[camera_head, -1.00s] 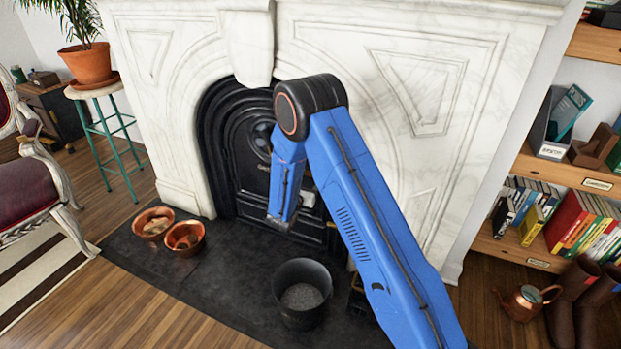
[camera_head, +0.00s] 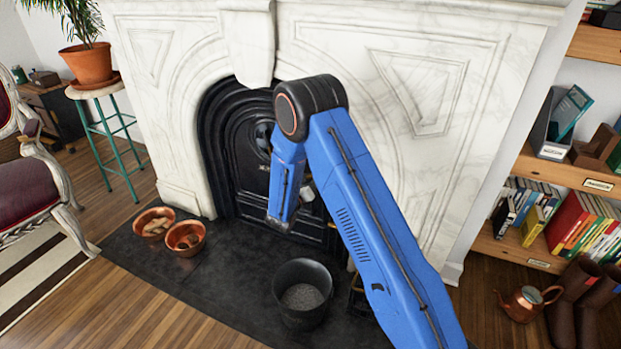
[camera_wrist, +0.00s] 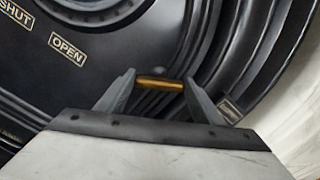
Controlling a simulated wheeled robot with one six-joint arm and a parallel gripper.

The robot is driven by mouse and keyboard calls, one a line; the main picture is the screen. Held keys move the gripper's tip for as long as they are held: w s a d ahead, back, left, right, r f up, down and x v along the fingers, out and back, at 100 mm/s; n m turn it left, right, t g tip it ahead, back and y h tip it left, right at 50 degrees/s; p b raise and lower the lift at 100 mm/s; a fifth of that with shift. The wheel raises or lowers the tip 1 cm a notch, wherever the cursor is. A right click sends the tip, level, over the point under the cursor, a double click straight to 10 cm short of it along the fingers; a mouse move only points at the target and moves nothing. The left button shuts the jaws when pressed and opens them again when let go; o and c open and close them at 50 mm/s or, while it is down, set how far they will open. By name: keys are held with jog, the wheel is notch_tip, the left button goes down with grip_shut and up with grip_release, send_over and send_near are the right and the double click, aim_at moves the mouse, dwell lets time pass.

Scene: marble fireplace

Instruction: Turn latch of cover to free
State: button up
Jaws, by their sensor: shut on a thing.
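The black arched cover (camera_head: 228,150) fills the fireplace opening, and its dark ribbed face also shows in the wrist view (camera_wrist: 110,88). The latch (camera_wrist: 160,83) is a short brass bar in front of that face. My gripper (camera_wrist: 158,85) is shut on the latch, with one grey finger at each end of the bar. In the head view my blue arm hides the latch and fingertips, and only part of the pale gripper body shows. How the latch joins the cover is hidden.
A dark bucket (camera_head: 303,294) and copper bowls (camera_head: 185,238) stand on the dark hearth (camera_head: 215,285). White marble surrounds the cover.

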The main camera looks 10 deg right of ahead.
jog(key=n, duration=0.5)
jog(key=shift+f+n, duration=0.1)
jog(key=shift+n, duration=0.2)
jog(key=n, duration=0.5)
jog(key=shift+f+n, duration=0.1)
jog(key=shift+n, duration=0.3)
jog(key=o, duration=1.2)
jog(key=v, duration=1.7)
jog(key=shift+s+a, duration=0.1)
jog(key=shift+s, duration=0.05)
